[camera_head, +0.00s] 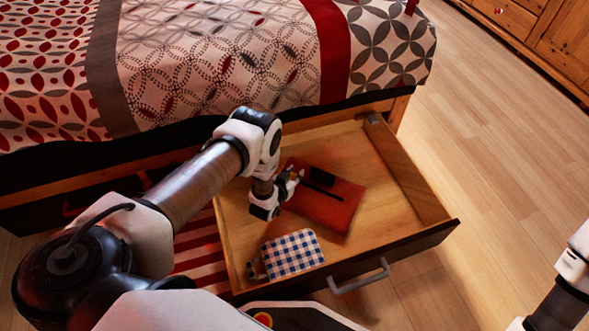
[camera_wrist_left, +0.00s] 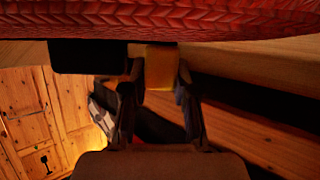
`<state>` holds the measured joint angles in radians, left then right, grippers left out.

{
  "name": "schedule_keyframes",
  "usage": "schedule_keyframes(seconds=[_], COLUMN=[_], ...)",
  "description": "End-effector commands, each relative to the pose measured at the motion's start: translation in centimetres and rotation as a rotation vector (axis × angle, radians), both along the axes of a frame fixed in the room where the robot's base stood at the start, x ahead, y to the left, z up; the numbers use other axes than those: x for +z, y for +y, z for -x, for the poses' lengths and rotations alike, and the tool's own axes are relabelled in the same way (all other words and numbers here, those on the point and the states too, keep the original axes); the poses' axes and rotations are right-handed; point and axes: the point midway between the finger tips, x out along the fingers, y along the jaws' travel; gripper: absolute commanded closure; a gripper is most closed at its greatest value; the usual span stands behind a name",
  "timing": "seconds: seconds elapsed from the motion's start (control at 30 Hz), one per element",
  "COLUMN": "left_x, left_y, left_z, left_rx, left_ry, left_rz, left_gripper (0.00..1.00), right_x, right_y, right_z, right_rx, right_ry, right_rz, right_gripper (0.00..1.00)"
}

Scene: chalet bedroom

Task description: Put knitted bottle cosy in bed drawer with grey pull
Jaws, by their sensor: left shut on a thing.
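The knitted bottle cosy (camera_head: 335,205) is a flat red piece with dark parts on top, over the open bed drawer. In the left wrist view its red knitted surface (camera_wrist_left: 200,18) fills the top edge. My left gripper (camera_head: 292,183) is shut on it at its left end; a yellow tab (camera_wrist_left: 160,68) shows between the fingers (camera_wrist_left: 160,80). I cannot tell whether the cosy touches the drawer floor. The bed drawer (camera_head: 405,165) is pulled out, with its grey pull (camera_head: 358,277) on the dark front. My right gripper is out of view.
A blue-and-white checked item (camera_head: 292,254) lies in the drawer's front left corner. The bed (camera_head: 230,60) stands behind the drawer. A red-and-white striped rug (camera_head: 196,245) is at left. Wooden floor (camera_head: 490,150) is clear at right, with a wooden cabinet (camera_head: 565,50) beyond.

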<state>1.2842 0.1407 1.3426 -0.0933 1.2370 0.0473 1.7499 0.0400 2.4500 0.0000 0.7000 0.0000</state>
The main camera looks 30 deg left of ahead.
Motion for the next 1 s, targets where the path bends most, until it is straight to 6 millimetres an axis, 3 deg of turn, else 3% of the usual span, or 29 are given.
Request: schedule_keyframes(seconds=[0.23, 0.27, 0.3, 0.33, 0.7, 0.83, 1.0], left_x=[-0.5, -0.7, -0.7, -0.6, -0.2, 1.1, 2.8], left_y=[0.0, 0.0, 0.0, 0.0, 0.0, -0.1, -0.4], left_z=[-0.2, 0.0, 0.0, 0.0, 0.6, 2.7, 6.9], left_rx=[0.001, 0.0, 0.0, 0.0, 0.0, 0.001, 0.001], left_ry=[-0.005, 0.0, 0.0, 0.0, 0.002, 0.003, 0.005], left_rz=[0.002, 0.0, 0.0, 0.0, 0.001, 0.001, 0.001], left_gripper=[1.0, 0.65, 0.51, 0.47, 0.47, 0.47, 0.47], right_x=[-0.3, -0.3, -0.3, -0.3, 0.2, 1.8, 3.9], right_y=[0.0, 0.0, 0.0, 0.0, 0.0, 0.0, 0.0], right_z=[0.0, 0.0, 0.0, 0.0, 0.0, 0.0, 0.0], right_rx=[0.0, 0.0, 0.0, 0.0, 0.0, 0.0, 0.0], right_ry=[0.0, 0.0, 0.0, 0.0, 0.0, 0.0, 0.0], right_rz=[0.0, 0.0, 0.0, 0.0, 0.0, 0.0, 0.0], right_gripper=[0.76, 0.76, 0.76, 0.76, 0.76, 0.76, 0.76])
